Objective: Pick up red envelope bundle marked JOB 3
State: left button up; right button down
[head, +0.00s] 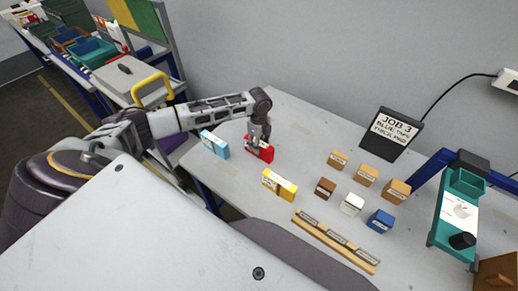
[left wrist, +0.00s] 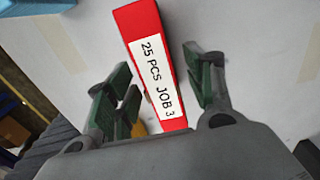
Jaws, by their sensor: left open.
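The red envelope bundle (head: 259,152) stands on the grey table in the head view. In the left wrist view the red bundle (left wrist: 148,52) shows a white label reading "25 PCS JOB 3". My left gripper (head: 259,140) is right at the bundle from above. In the left wrist view its open fingers (left wrist: 160,85) are on either side of the bundle, with gaps between. Part of the bundle's near end is hidden behind the gripper body. My right gripper is not seen.
A light blue bundle (head: 214,144) stands to the left and a yellow bundle (head: 279,185) in front. Several small blocks (head: 352,204) stand to the right. A sign (head: 391,133) reads JOB 3, blue tape, thick pad. A wooden rail (head: 336,240) lies near the front edge.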

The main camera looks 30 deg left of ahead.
pick_arm(q)
jog(key=shift+c, duration=0.2)
jog(key=c, duration=1.1)
jog(key=shift+r, duration=0.2)
jog(key=shift+c, duration=0.2)
jog(key=shift+r+b, duration=0.35)
jog(key=shift+r, duration=4.5)
